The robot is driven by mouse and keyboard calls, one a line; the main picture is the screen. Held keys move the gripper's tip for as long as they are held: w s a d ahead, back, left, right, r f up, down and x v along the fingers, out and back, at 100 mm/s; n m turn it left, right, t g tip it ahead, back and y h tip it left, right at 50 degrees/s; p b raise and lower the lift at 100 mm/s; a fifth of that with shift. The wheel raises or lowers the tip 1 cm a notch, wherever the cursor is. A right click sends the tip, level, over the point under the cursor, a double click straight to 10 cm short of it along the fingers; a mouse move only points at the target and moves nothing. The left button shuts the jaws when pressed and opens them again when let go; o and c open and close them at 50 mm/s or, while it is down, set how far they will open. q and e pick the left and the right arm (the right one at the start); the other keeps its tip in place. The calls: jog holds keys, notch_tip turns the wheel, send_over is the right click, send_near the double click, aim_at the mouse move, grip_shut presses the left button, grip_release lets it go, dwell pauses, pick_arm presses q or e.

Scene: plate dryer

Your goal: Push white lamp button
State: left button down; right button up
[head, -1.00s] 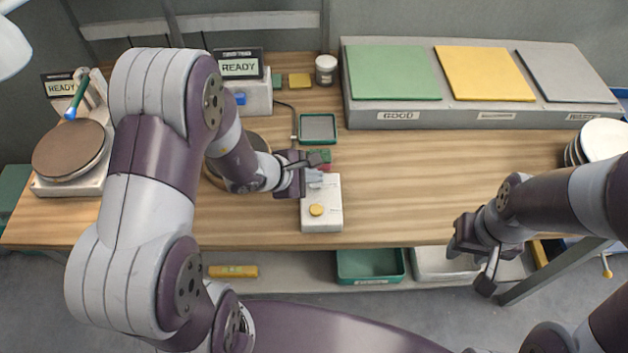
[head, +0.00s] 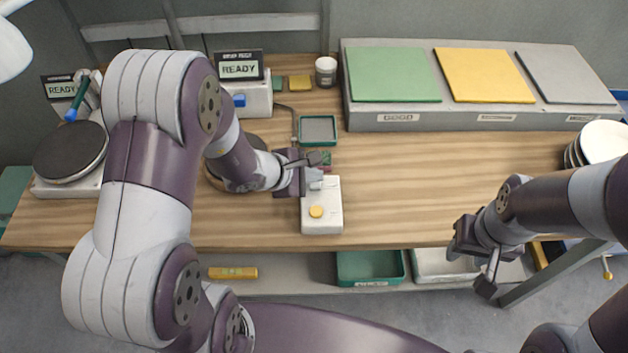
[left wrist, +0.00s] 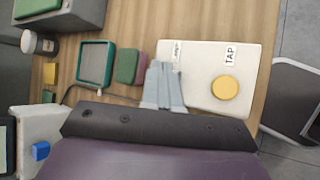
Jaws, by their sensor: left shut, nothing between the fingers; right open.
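A white control box (head: 322,218) stands on the wooden table, in front of my left gripper. Its round yellow button (head: 316,212) is uncovered. In the left wrist view the box (left wrist: 208,58) carries a "TAP" label by the yellow button (left wrist: 225,88) and a smaller, blurred label near my fingertips. My left gripper (head: 315,179) is shut and empty, its tips over the box's far end; it also shows in the left wrist view (left wrist: 163,72). I see no white lamp button; the fingers may hide it. I cannot tell whether they touch the box. My right gripper (head: 476,262) is open and empty at the table's front right.
A green-rimmed tray (head: 318,129) and a small green block (left wrist: 126,67) lie just beyond the box. A dark round plate (head: 70,150) on a white base is at the left. A grey rack (head: 480,119) with coloured pads stands behind. The table's middle right is clear.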

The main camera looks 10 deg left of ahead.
aim_at(312, 187)
pick_arm(q)
notch_tip(312, 187, up, 6)
jog(key=p, duration=0.4)
dwell(0.3)
